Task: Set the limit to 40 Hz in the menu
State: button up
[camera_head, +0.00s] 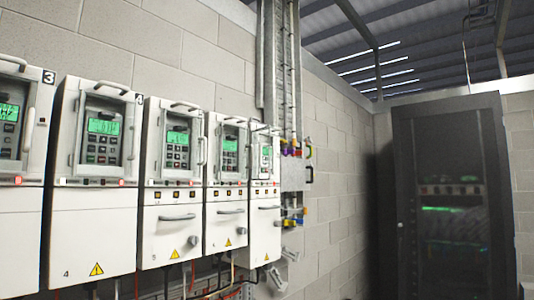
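A row of several white drive cabinets hangs on the left wall. The drive marked 4 (90,230) has a keypad panel with a lit green display (103,126) and dark buttons (101,150) below it. The drive marked 3 (20,215) is cut off by the left edge, and its green display (9,113) shows in part. Further drives (172,225) to the right have similar green displays. The text on the displays is too small to read. My gripper is not in view.
Handles stick out from the drive fronts, such as the grey one (177,217). Cables (190,280) hang below the drives. A grey conduit column (280,80) runs up the wall. A dark glass-door cabinet (450,190) stands at the right.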

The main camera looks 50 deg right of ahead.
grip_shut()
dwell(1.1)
